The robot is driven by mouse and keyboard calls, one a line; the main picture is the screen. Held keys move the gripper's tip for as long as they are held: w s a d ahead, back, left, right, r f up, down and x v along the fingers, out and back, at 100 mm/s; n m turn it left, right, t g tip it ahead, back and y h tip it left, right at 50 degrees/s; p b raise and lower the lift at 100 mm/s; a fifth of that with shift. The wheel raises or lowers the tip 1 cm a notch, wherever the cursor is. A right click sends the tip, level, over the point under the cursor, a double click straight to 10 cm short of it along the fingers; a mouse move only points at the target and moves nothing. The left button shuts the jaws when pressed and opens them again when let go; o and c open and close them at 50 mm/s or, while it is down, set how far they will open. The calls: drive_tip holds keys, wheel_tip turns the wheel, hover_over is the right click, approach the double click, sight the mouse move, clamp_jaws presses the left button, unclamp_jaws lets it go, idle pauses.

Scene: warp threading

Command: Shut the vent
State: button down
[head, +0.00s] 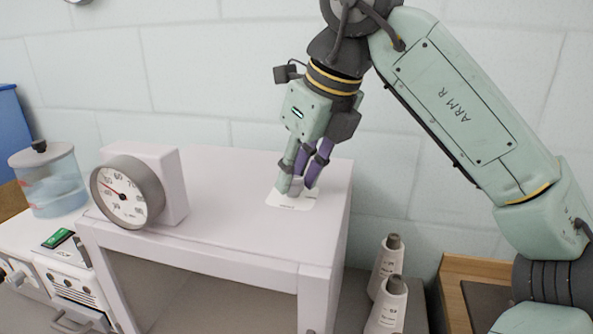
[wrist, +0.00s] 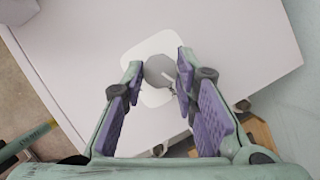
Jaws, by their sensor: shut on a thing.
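A round grey knob (wrist: 158,70) with a pale pointer mark sits on a white plate with rounded corners (wrist: 136,52) in the wrist view. I take this knob to be the vent control. The plate also shows in the head view (head: 292,204), on top of a white bench near its right end. My gripper (head: 299,186) points down over the plate, its purple-padded fingers shut on the sides of the knob. In the head view the fingers mostly hide the knob. I cannot read its setting.
A round dial gauge (head: 127,192) stands on the bench (head: 220,190) to the left. A glass jar with a lid (head: 48,182) is farther left. Two thread cones (head: 388,290) stand right of the bench. The bench top between gauge and plate is clear.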

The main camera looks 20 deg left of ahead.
drive_tip(key=n, duration=0.2)
drive_tip(key=n+g, duration=0.1)
drive_tip(key=n, duration=0.1)
drive_tip(key=n+g, duration=0.1)
drive_tip(key=n, duration=0.1)
drive_tip(key=shift+w+y, duration=0.25)
drive_tip(key=shift+y, duration=0.15)
drive_tip(key=n+g, duration=0.1)
drive_tip(key=n, duration=0.2)
drive_tip(key=n+g, duration=0.1)
drive_tip(key=n, duration=0.2)
drive_tip(key=shift+w+n+g+h, duration=0.2)
drive_tip(key=shift+n+g+h, duration=0.1)
drive_tip(key=shift+g+h, duration=0.1)
drive_tip(key=c, duration=1.3)
unclamp_jaws()
